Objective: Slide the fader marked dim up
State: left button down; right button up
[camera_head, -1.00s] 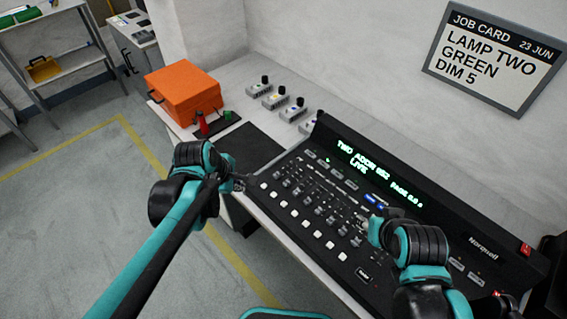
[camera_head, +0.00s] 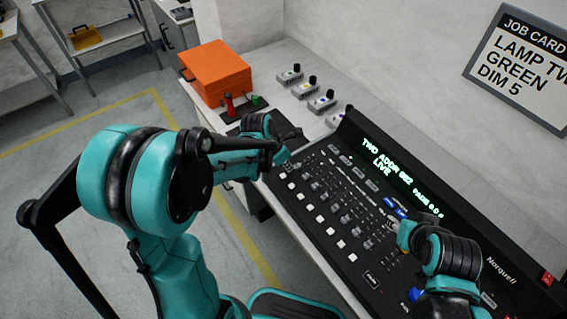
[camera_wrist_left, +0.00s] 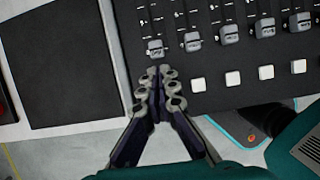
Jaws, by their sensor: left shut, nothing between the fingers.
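The lighting console (camera_head: 345,180) lies along the bench, with a row of grey fader caps; its small labels are unreadable, so I cannot tell which fader is marked dim. In the left wrist view the leftmost fader cap (camera_wrist_left: 155,47) sits at the low end of its slot. My left gripper (camera_head: 288,160) is at the console's left end. In the wrist view its fingertips (camera_wrist_left: 159,70) are together and empty, just below that leftmost cap; contact is unclear. My right gripper (camera_head: 404,234) is over the console's right part; its fingers are too unclear to judge.
White square buttons (camera_wrist_left: 232,78) line the console below the faders. The lit display (camera_head: 400,180) reads TWO and LIVE. An orange case (camera_head: 214,72) and small switch boxes (camera_head: 306,90) stand behind left. A job card (camera_head: 525,65) on the wall shows DIM 5.

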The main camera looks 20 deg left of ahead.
aim_at(313, 159)
pick_arm(q)
jog(key=shift+x, duration=0.9)
jog(key=w+d, duration=0.1)
jog(key=w, duration=0.1)
jog(key=w+d, duration=0.4)
jog(key=w, duration=0.1)
jog(key=shift+d+b, duration=0.2)
jog(key=shift+b, duration=0.1)
jog(key=shift+r, duration=0.1)
